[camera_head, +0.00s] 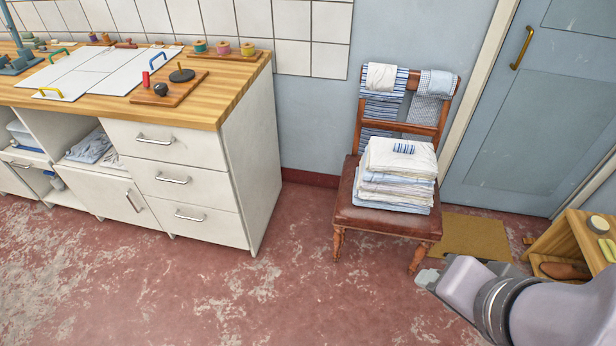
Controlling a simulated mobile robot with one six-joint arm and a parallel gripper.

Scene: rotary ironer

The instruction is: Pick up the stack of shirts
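The stack of shirts (398,174) is a neat pile of folded white and pale blue cloth with a blue striped patch on top. It sits on the brown seat of a wooden chair (383,221). My gripper (428,280) is low in front of the chair's right front leg, at the lower right, apart from the stack. Only a grey tip of it shows; its fingers are too small and hidden to tell whether they are open.
Striped and white cloths (382,92) hang over the chair's back. A white drawer counter (185,175) with a wooden top stands to the left. A blue door (540,100), a tan mat (476,236) and a wooden shelf (556,243) are right. The red floor left of the chair is clear.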

